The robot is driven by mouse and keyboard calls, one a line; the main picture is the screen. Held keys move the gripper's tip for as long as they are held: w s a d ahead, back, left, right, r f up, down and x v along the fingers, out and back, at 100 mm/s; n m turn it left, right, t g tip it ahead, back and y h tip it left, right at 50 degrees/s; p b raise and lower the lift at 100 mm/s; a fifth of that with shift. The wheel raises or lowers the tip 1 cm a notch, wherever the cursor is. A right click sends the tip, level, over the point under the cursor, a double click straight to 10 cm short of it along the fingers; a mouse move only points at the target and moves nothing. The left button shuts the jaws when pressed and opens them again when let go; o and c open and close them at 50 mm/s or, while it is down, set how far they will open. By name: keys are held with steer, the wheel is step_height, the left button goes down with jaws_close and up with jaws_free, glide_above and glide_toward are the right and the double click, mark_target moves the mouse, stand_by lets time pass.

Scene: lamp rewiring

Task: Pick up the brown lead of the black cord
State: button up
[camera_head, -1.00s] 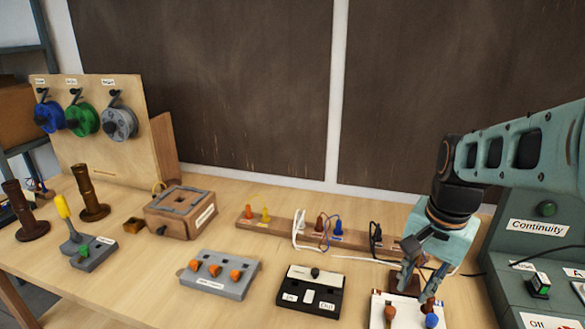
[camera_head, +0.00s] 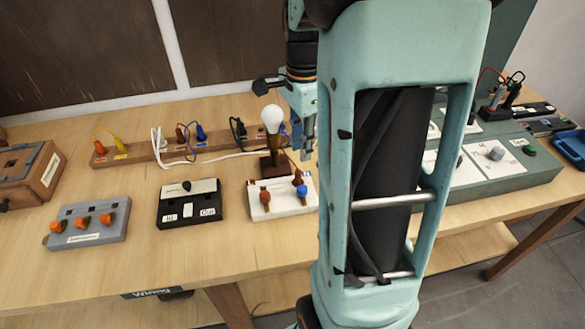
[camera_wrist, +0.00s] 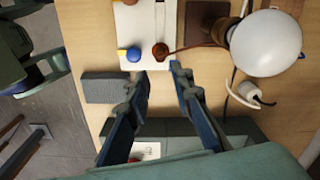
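The black cord (camera_head: 238,127) shows as a small dark end on the wooden rail, left of the lamp. I cannot make out its brown lead, and the lamp and my arm cover the rail's right end. A brown lead (camera_head: 181,133) and a blue lead (camera_head: 200,132) stand farther left on the rail, near a white cord. My gripper (camera_head: 308,140) points down just right of the lamp bulb, partly behind my forearm. In the wrist view its fingers (camera_wrist: 160,76) are apart with nothing seen between them, near the white terminal block.
The lamp (camera_head: 272,120) stands behind the white terminal block (camera_head: 265,208), which has brown and blue knobs. A black switch box (camera_head: 185,215) and grey block (camera_head: 90,235) lie to the left. A green test console (camera_head: 520,170) is at the right. Bare table lies in front.

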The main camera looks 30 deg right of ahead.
mark_target(298, 171)
steer(key=f, duration=0.9)
steer(key=shift+w+a+f, duration=0.1)
steer(key=shift+a+f, duration=0.05)
steer(key=shift+a, duration=0.1)
jaws_close()
steer(key=shift+r, duration=0.2)
